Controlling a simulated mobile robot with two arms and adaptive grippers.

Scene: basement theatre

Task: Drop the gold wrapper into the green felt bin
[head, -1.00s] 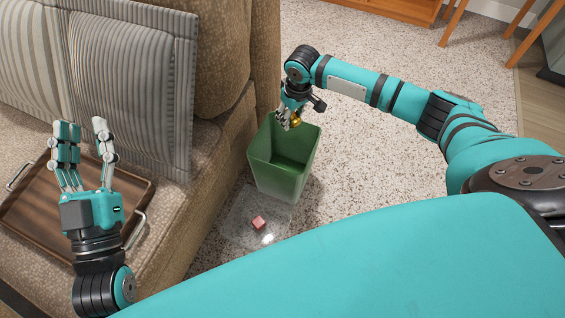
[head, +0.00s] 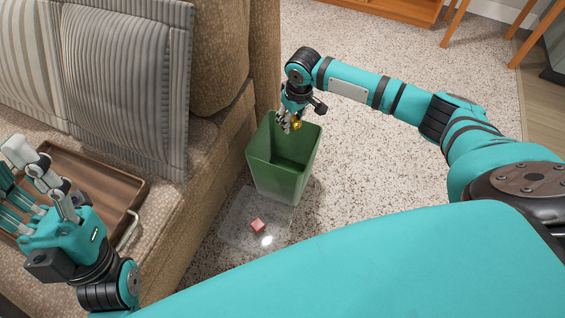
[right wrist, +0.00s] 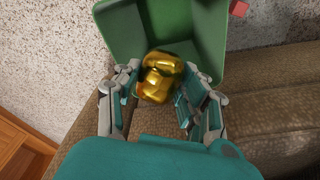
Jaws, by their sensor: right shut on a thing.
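The gold wrapper (head: 297,124) is a small crumpled shiny ball. My right gripper (head: 290,123) is shut on it, over the back part of the green felt bin (head: 283,178). In the right wrist view the wrapper (right wrist: 161,78) sits between the fingers of the right gripper (right wrist: 160,90), with the bin's green wall (right wrist: 125,35) beyond it. The bin stands upright on the carpet beside the sofa; its floor is partly hidden. My left gripper (head: 38,190) is at the left, over the tray on the sofa seat, with its fingers spread apart and nothing visible between them.
A brown tray (head: 110,170) with metal handles lies on the sofa seat (head: 170,225), below a striped cushion (head: 125,85). A pink cube (head: 258,225) lies on a clear sheet (head: 238,215) in front of the bin. Carpet right of the bin is clear.

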